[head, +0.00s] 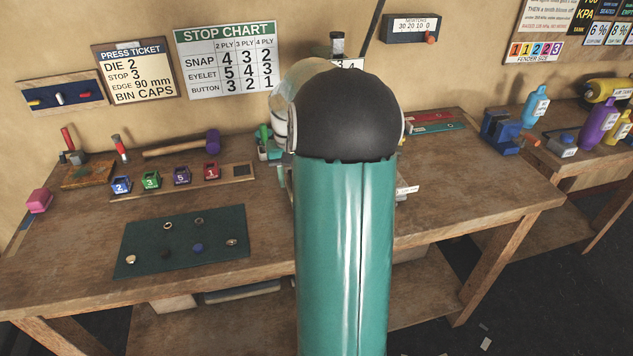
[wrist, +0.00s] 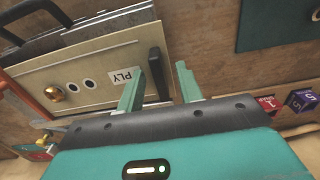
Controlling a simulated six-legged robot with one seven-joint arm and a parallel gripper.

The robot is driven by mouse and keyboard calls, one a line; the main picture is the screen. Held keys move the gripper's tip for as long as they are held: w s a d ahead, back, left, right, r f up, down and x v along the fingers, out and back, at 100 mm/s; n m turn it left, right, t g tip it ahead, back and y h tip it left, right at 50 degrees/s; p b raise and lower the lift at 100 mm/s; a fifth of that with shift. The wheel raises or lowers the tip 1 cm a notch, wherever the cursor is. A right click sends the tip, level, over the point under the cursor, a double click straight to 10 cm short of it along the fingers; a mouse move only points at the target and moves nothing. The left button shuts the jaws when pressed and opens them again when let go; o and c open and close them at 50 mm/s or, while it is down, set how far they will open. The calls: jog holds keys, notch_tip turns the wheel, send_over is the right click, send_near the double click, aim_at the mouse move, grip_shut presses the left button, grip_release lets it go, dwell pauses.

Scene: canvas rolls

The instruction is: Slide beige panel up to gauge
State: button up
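In the wrist view a flat beige panel (wrist: 100,62) lies at the upper left. It bears a white PLY label (wrist: 126,76), two dark-ringed holes and a brass knob. A short black upright bar (wrist: 158,72) stands at its right end. My gripper (wrist: 160,74) is open, its two pale green fingers apart, with the black bar showing between them; contact cannot be told. In the head view my arm hides most of this area, and only a small white label (head: 407,190) shows beside it. I cannot tell which part is the gauge.
A dark green mat (head: 185,275) with several small rings lies on the bench at left. Numbered blocks (head: 151,180) stand in a row behind it, with a purple-headed mallet (head: 182,144). A blue vise (head: 502,132) is at right. The bench right of my arm is largely clear.

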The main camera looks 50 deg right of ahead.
notch_tip(320, 180, up, 14)
dwell(0.6)
jog(key=shift+f, duration=0.1)
